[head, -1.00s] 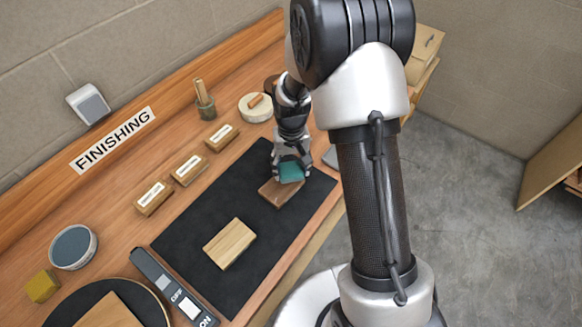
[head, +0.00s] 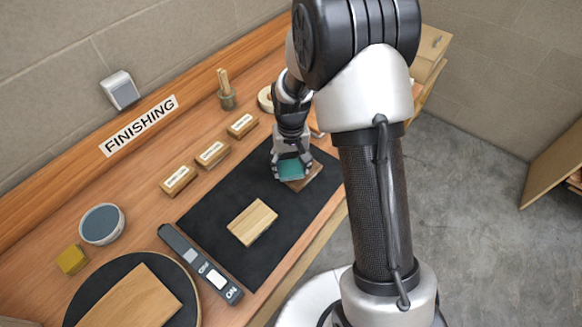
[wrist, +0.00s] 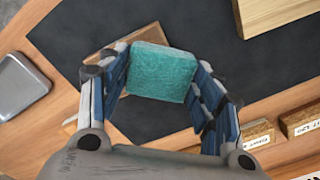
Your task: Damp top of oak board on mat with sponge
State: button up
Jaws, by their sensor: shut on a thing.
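My gripper (head: 291,163) is shut on a teal sponge (head: 291,170), which fills the space between the fingers in the wrist view (wrist: 162,72). A brown board (head: 308,180) lies on the black mat (head: 205,215), partly hidden behind the sponge and gripper. In the wrist view its edge (wrist: 97,57) shows left of the sponge. I cannot tell whether sponge and board touch. A paler wooden board (head: 252,221) lies on the mat nearer the camera, apart from the gripper; it also shows at the top right of the wrist view (wrist: 280,12). I cannot tell which board is oak.
Several labelled blocks (head: 212,153) stand along the mat's back edge. A black switch bar (head: 200,265), a round dark plate with a board (head: 132,300), a bowl (head: 102,224) and a yellow block (head: 72,259) are left. A grey tray (wrist: 20,85) lies beside the mat.

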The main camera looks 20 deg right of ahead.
jog(key=shift+d+r+p, duration=0.2)
jog(key=shift+r+p, duration=0.35)
jog(key=shift+r, duration=0.35)
jog(key=shift+s+r+p, duration=0.1)
jog(key=shift+r+p, duration=1.2)
jog(key=shift+r, duration=0.6)
